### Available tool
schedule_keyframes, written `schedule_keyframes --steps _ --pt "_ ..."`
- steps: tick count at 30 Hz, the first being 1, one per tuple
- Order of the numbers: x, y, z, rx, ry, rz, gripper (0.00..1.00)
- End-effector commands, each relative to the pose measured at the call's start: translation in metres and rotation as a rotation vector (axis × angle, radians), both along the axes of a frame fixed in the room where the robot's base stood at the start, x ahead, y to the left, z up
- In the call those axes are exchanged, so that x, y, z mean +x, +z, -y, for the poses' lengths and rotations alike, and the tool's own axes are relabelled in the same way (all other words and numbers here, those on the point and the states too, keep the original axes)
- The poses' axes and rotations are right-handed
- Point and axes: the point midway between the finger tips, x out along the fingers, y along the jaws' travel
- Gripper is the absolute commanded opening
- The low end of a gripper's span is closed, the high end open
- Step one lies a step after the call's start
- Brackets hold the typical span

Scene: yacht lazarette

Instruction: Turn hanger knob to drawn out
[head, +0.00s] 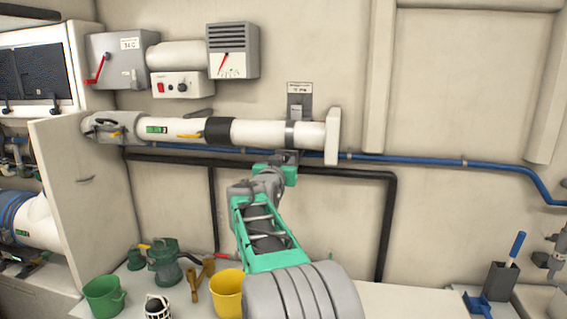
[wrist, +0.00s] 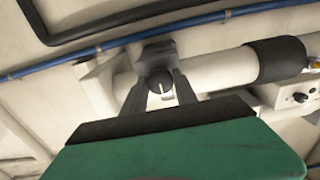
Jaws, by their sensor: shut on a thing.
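The hanger knob (wrist: 161,83) is a small dark round knob with a pale line across its face. It sits between the two fingers of my gripper (wrist: 161,92) in the wrist view, and my gripper is shut on it. In the head view, my gripper (head: 288,158) is just below the white pipe (head: 270,132), at the hanger's grey strap (head: 290,134), and the knob is hidden behind it. The hanger's upper bracket (head: 299,106) is on the wall above the pipe, under a small label plate (head: 299,88). The label text is too small to read.
A blue pipe (head: 400,159) and a black pipe (head: 345,173) run along the wall close behind my gripper. A flat white end plate (head: 333,136) is just right of it. A green bucket (head: 103,297) and a yellow bucket (head: 228,293) stand below left.

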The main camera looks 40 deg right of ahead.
Motion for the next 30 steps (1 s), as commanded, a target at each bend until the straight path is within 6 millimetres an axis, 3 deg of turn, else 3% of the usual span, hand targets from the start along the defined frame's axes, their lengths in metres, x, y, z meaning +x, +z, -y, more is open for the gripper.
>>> schedule_keyframes --steps 11,30 --pt "0.0002 -0.0055 -0.0001 0.075 0.000 0.102 0.00" --pt "0.0006 -0.0062 0.0001 0.427 0.001 0.555 0.00"
